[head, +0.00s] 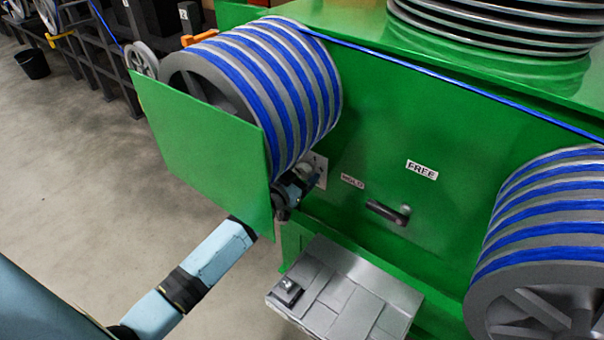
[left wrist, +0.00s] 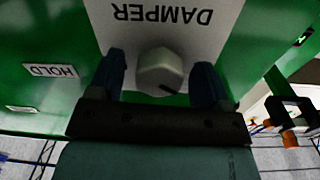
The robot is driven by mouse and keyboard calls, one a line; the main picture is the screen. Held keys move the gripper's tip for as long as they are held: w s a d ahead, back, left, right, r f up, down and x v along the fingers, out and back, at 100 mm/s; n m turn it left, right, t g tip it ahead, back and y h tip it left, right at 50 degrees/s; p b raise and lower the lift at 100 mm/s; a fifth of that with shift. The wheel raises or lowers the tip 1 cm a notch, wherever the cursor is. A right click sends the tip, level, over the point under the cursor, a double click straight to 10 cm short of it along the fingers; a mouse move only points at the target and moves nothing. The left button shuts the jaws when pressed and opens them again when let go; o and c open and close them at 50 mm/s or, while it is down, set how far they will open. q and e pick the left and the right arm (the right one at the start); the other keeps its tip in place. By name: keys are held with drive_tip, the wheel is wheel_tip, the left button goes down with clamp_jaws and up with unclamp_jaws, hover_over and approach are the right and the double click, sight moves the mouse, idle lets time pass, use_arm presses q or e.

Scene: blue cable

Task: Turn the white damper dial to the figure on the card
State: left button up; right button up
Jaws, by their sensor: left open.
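The white damper dial (left wrist: 160,70) shows in the left wrist view on a white plate (left wrist: 215,18) lettered DAMPER, which appears upside down. A dark pointer line is on its lower right side in that picture. My left gripper (left wrist: 158,62) is open, with one dark finger on each side of the dial; I cannot tell whether they touch it. In the head view my left gripper (head: 293,186) is at the green machine's face, below the left cable drum, and hides the dial. A small white card (head: 184,15) with a dark figure is at the back; the figure looks like 2 but is small.
A green guard panel (head: 205,140) stands in front of the left blue-cable drum (head: 290,80), close above my left arm. Right of the gripper are a dark lever (head: 387,213) and HOLD and FREE labels. A grey stepped box (head: 345,295) sits below. Another drum (head: 545,250) is at right.

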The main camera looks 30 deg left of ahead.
use_arm(q)
drive_tip(key=shift+w, duration=0.1)
drive_tip(key=c, duration=0.9)
drive_tip(key=shift+c, duration=0.2)
